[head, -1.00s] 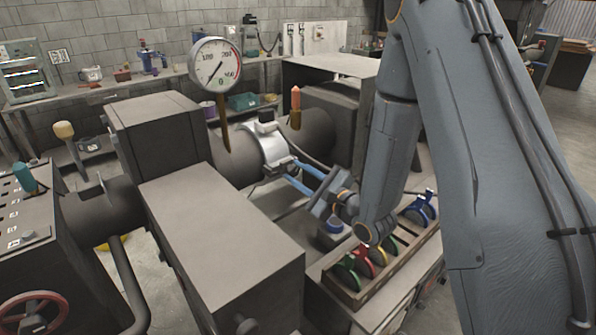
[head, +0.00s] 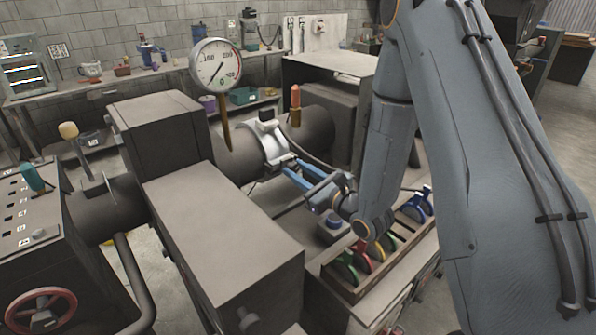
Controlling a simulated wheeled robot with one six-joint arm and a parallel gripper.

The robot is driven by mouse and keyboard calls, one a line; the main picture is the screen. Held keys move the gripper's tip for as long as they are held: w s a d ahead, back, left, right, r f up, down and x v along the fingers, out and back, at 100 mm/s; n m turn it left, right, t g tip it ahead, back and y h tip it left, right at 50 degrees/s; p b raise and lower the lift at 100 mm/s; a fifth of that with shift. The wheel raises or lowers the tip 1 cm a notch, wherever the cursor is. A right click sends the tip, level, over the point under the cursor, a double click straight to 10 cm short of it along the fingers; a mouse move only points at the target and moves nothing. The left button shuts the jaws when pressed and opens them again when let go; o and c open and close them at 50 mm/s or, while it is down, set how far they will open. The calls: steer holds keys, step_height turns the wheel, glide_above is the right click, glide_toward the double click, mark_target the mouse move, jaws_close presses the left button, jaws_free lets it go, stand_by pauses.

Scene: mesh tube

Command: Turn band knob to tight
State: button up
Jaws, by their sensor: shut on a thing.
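The silver band (head: 262,142) is wrapped around the dark horizontal tube (head: 231,152) in the middle of the head view. My gripper (head: 287,166) has its two blue fingers reaching from the right to the lower right side of the band. The fingertips meet the dark knob area at the band's edge, and the gripper is shut on it. The knob is mostly hidden by the fingers and too small to read, so its setting cannot be told.
A round pressure gauge (head: 216,64) stands above the tube. An orange-tipped post (head: 295,104) rises behind the band. A wooden rack (head: 353,279) with coloured clamps sits below my arm. A large grey box (head: 222,232) fills the front left. A dark cable runs right of the band.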

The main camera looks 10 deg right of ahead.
steer(key=o, duration=1.1)
steer(key=shift+c, duration=0.2)
steer(key=shift+s, duration=0.1)
steer(key=b+v, duration=0.3)
steer(key=v, duration=0.4)
steer(key=shift+s+d, duration=0.15)
steer(key=shift+s, duration=0.15)
